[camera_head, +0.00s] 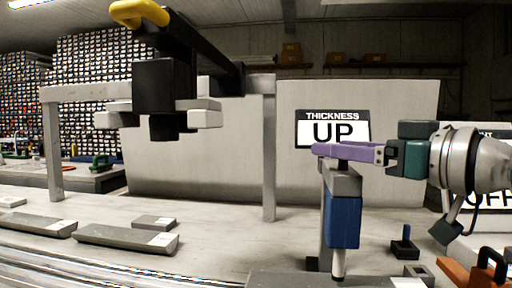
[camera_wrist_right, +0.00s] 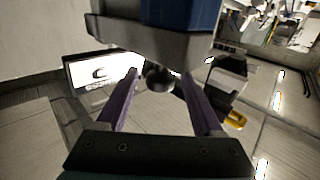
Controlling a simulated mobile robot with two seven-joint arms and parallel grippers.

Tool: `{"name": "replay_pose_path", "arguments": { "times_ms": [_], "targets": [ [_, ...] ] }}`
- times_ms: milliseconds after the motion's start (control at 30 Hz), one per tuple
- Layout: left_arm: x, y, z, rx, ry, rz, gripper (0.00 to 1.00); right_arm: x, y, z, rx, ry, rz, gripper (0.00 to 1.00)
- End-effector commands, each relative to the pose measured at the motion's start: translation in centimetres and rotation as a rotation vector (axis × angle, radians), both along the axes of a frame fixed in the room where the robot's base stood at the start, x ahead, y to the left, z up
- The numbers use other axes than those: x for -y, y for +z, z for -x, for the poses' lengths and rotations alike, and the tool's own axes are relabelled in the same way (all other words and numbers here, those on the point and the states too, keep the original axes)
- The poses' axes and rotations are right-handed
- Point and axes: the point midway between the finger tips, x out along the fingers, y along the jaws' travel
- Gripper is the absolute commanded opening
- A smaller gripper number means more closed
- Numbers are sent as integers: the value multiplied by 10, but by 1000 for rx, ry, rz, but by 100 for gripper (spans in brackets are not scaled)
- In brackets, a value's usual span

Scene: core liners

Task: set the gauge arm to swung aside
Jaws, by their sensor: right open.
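The gauge (camera_head: 342,222) has a blue body hanging from a grey arm (camera_head: 342,180), with a pale probe tip pointing down. The sign behind it reads "THICKNESS UP" (camera_head: 333,130). My right gripper (camera_head: 318,150) comes in from the right with purple fingers level with the gauge's top. In the right wrist view the gripper (camera_wrist_right: 162,82) is open, with a rounded dark knob (camera_wrist_right: 160,78) between and slightly beyond the fingers, and gaps on both sides. The gauge's blue body (camera_wrist_right: 185,12) and grey block (camera_wrist_right: 145,45) fill the top there. My left gripper is not in view.
A grey gantry (camera_head: 270,160) with a black head (camera_head: 166,85) and yellow handle (camera_head: 139,13) stands at left. Grey flat pieces (camera_head: 125,238) lie on the bench.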

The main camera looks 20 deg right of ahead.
Motion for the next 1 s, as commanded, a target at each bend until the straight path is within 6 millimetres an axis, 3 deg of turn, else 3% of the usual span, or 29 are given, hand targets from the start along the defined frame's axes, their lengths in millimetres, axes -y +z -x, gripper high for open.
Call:
{"name": "replay_pose_path", "arguments": {
  "times_ms": [300, 867, 1000],
  "targets": [
    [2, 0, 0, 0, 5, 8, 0, -1, 0, -1, 0, 0, 0, 66],
    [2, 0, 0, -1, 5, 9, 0, -1, 0, -1, 0, 1, 0, 3],
    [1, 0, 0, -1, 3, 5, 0, -1, 0, -1, 1, 1, 0, 0]
  ]
}}
